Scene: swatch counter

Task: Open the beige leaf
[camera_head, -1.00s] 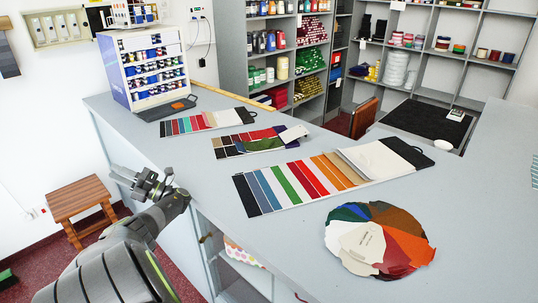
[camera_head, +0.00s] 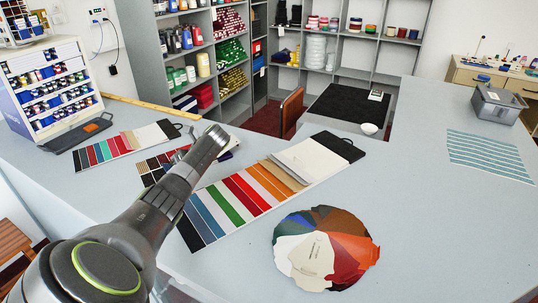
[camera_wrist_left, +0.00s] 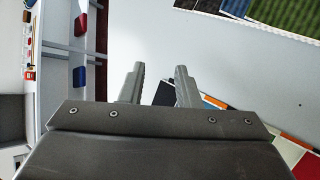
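I cannot tell from the pictures which is the beige leaf meant. My right gripper is not in view.
Two smaller swatch cards, one striped (camera_head: 120,145) and one partly behind my arm, lie at the left. A paint-pot rack (camera_head: 55,85) stands at the back left. The right counter is largely clear.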

